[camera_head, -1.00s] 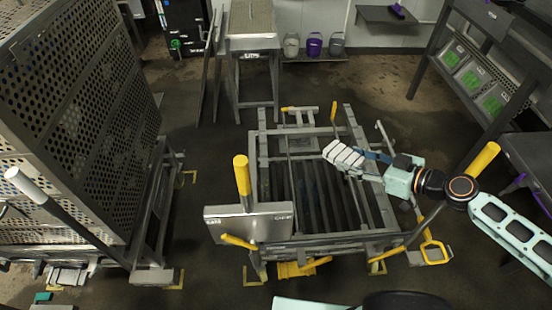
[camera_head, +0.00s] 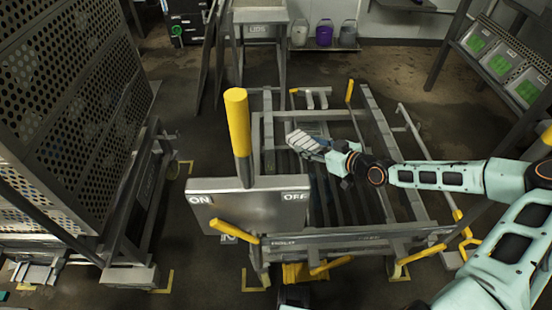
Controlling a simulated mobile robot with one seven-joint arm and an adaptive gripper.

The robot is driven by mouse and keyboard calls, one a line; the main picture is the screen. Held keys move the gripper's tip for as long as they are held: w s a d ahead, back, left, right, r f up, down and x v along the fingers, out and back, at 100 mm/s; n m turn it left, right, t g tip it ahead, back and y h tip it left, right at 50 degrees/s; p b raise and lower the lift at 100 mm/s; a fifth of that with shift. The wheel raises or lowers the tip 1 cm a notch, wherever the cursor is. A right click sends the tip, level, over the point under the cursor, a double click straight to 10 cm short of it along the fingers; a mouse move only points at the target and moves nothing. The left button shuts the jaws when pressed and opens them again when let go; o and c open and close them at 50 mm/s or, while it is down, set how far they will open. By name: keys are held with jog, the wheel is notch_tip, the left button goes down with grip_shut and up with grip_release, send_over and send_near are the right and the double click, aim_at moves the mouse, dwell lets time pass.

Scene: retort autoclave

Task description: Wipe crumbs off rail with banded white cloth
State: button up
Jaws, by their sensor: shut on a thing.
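The banded white cloth (camera_head: 301,140), with grey bands across it, is held by my gripper (camera_head: 322,149) over the middle of the roller cart. My gripper reaches in from the right and is shut on the cloth's right end. The cart has a long right rail (camera_head: 385,140) and a left rail (camera_head: 269,135), both grey metal. The cloth is nearer the left rail; I cannot tell whether it touches anything. No crumbs can be made out at this size, so which rail bears them is unclear.
An ON/OFF metal box (camera_head: 245,203) with an upright yellow lever (camera_head: 238,120) stands at the cart's near left. A perforated cage (camera_head: 65,110) fills the left. A LIDS stand (camera_head: 260,28) and several buckets (camera_head: 324,34) are behind. A shelf rack (camera_head: 500,55) stands at right.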

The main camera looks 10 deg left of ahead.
jog(key=w+a+f+n+g+b, duration=0.1)
jog(key=a+f+b, duration=0.1)
jog(key=a+b, duration=0.3)
jog(key=a+f+n+b, duration=0.1)
jog(key=a+f+b, duration=0.15)
jog(key=a, duration=0.45)
jog(key=shift+y, duration=0.4)
jog(key=shift+w+d+f+b, duration=0.15)
jog(key=shift+f+b, duration=0.7)
jog(key=shift+f, duration=0.6)
jog(key=shift+w+d+f+b, duration=0.1)
jog(key=shift+f+b, duration=0.75)
jog(key=shift+f, duration=0.6)
jog(key=shift+s+f+b, duration=0.1)
jog(key=shift+f+b, duration=0.65)
jog(key=shift+f, duration=0.2)
